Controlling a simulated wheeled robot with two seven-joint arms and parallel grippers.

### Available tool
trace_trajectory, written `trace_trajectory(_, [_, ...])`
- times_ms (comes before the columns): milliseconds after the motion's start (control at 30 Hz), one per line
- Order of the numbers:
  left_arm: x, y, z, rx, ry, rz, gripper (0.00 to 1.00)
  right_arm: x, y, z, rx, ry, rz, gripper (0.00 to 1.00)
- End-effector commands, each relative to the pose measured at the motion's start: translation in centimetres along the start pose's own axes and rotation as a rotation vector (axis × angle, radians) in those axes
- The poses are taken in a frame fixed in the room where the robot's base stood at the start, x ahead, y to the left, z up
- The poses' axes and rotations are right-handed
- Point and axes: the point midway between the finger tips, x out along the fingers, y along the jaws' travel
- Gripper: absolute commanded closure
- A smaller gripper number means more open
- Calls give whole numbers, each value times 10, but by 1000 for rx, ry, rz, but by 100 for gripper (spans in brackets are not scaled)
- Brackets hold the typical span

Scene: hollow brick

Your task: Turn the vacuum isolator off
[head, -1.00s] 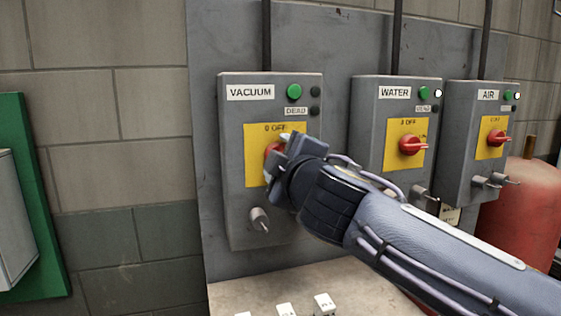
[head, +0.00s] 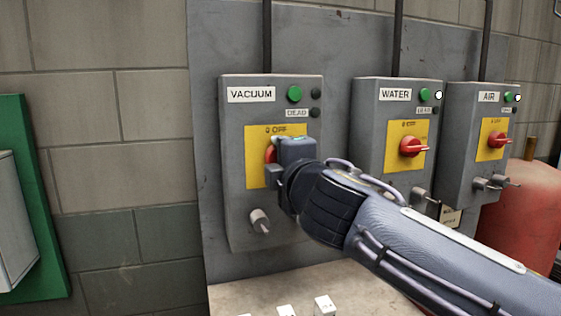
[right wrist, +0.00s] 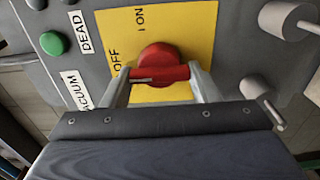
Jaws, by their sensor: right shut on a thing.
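The vacuum isolator (head: 235,190) is a grey box with a "VACUUM" label, a yellow plate (head: 255,150) and a red rotary knob (head: 270,154). The knob also shows in the right wrist view (right wrist: 158,57). My right gripper (head: 276,160) is shut on the knob's red handle bar, with a finger at each end of it in the right wrist view (right wrist: 160,78). A pale mark on the bar points towards the "OFF" side of the plate, away from "I ON". In the head view the gripper hides much of the knob. My left gripper is not in view.
The water isolator (head: 366,150) and air isolator (head: 458,150) hang to the right, with red knobs. A padlock-like metal fitting (head: 259,220) sits below the vacuum plate. A ledge with small white blocks (head: 324,305) lies below. A red tank (head: 520,215) stands far right.

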Motion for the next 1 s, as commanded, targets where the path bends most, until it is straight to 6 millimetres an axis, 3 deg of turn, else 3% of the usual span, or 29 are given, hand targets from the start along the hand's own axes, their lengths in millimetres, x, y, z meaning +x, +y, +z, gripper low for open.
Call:
trace_trajectory(267, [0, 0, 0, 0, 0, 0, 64, 0, -2, 0, -5, 0, -3, 68])
trace_trajectory(300, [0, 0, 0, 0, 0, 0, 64, 0, -2, 0, -5, 0, -3, 40])
trace_trajectory(333, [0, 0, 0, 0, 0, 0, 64, 0, -2, 0, -5, 0, -3, 37])
trace_trajectory(667, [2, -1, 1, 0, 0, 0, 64, -4, -1, 0, -2, 0, 0, 37])
trace_trajectory(1000, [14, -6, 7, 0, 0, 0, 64, -57, -2, 0, -3, 1, 1, 37])
